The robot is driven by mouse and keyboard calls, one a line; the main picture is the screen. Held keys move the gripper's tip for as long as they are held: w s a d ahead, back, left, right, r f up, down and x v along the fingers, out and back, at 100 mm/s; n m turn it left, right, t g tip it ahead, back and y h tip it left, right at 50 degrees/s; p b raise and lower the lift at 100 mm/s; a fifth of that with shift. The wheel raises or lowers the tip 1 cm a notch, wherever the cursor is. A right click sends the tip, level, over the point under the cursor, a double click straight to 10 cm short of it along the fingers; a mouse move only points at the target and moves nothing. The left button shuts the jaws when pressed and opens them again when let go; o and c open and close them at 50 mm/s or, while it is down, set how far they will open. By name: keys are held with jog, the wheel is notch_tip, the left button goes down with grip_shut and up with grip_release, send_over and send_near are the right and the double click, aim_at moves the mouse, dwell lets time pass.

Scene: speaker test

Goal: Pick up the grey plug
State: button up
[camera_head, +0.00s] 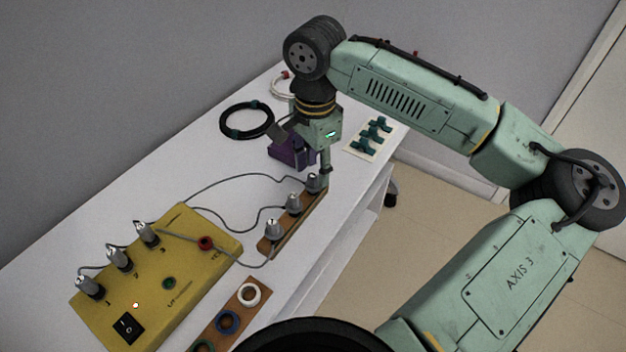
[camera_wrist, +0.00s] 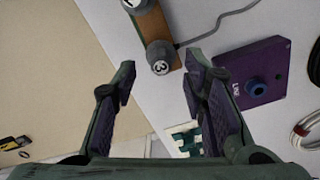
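Three grey plugs stand on the brown wooden strip (camera_head: 284,236): a near plug (camera_head: 273,230), a middle plug (camera_head: 293,204) and a far plug (camera_head: 313,184), with grey cables attached. My gripper (camera_head: 321,172) is right by the far plug, pointing down. In the wrist view, my gripper (camera_wrist: 160,75) is open and empty, and a grey plug marked 3 (camera_wrist: 160,57) shows just beyond and between the fingertips. Part of another plug (camera_wrist: 131,4) shows at the top edge.
A purple box (camera_wrist: 235,72) with a blue round part is right of the gripper. A white board (camera_head: 360,151) with teal pieces lies behind. A black cable ring (camera_head: 246,119) lies at the back left. A board with coloured rings (camera_head: 227,320) is in front. The table edge is close on the right.

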aim_at(313, 174)
notch_tip(313, 174, down, 4)
jog(key=shift+a+f+p, duration=0.15)
jog(key=shift+p, duration=0.15)
jog(key=shift+c, duration=0.3)
jog(key=c, duration=0.7)
